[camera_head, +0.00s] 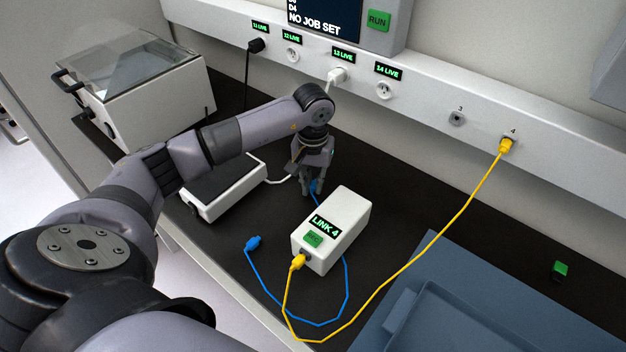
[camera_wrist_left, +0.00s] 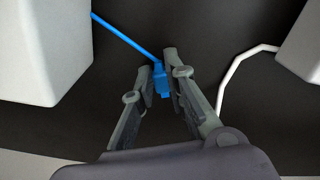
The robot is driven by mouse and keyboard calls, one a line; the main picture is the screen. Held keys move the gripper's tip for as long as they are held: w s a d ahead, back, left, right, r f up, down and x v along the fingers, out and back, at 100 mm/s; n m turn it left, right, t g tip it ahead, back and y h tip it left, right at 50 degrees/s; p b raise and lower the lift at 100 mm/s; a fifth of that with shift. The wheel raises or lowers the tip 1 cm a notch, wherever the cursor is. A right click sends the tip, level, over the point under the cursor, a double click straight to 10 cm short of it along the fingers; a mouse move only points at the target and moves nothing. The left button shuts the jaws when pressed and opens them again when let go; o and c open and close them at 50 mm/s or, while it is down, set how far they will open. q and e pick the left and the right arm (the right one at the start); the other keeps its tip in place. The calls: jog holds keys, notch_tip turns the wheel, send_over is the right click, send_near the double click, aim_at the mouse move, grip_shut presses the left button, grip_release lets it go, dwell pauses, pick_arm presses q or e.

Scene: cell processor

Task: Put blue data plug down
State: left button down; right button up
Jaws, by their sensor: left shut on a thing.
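My left gripper (camera_head: 314,190) points down over the black bench, just behind the white LINK 4 box (camera_head: 336,232). Its fingers are shut on a blue data plug (camera_wrist_left: 161,82), with a blue cable running up and left from it in the left wrist view. In the head view the held plug (camera_head: 316,185) shows between the fingertips, close to the bench; I cannot tell whether it touches. The cable's other blue plug (camera_head: 253,243) lies on the bench left of the LINK 4 box. My right gripper is not in view.
A yellow cable (camera_head: 432,246) runs from the box to wall port 4 (camera_head: 506,145). A white device with a dark top (camera_head: 222,187) and a white cable stand left of my gripper. A blue-grey tray (camera_head: 480,310) lies front right, with a green block (camera_head: 560,270) beyond.

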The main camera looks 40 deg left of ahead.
aim_at(313, 186)
pick_arm(q)
jog(key=shift+f, duration=0.1)
jog(key=shift+f, duration=0.15)
jog(key=c, duration=1.6)
grip_release()
jog(key=shift+r, duration=0.2)
notch_tip(313, 186, up, 12)
jog(key=b, duration=0.3)
jog(key=shift+b, duration=0.3)
